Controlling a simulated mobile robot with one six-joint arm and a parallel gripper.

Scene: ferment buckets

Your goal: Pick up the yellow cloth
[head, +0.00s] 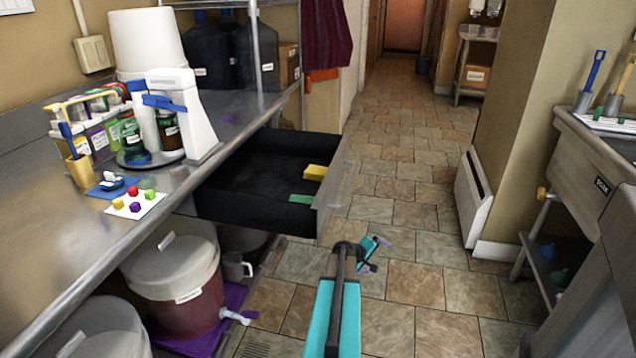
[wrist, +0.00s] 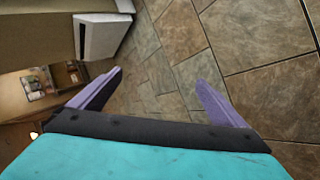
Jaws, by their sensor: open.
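A small yellow item (head: 316,172), which looks like the yellow cloth, lies inside the open black drawer (head: 262,203) under the counter. It is near the drawer's right-hand wall; whether it is folded is too small to tell. My gripper (head: 378,256) is outside the drawer, to the right of and below the cloth in the head view, above the tiled floor. In the wrist view my gripper (wrist: 160,76) has its two purple fingers spread apart with only floor tiles between them. The cloth does not show in the wrist view.
A flat green item (head: 300,198) lies in the drawer near the cloth. The steel counter (head: 40,255) holds jars and a white dispenser (head: 180,115). A bucket with reddish contents (head: 178,285) stands below. The sink (head: 590,150) is at right; the floor between is clear.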

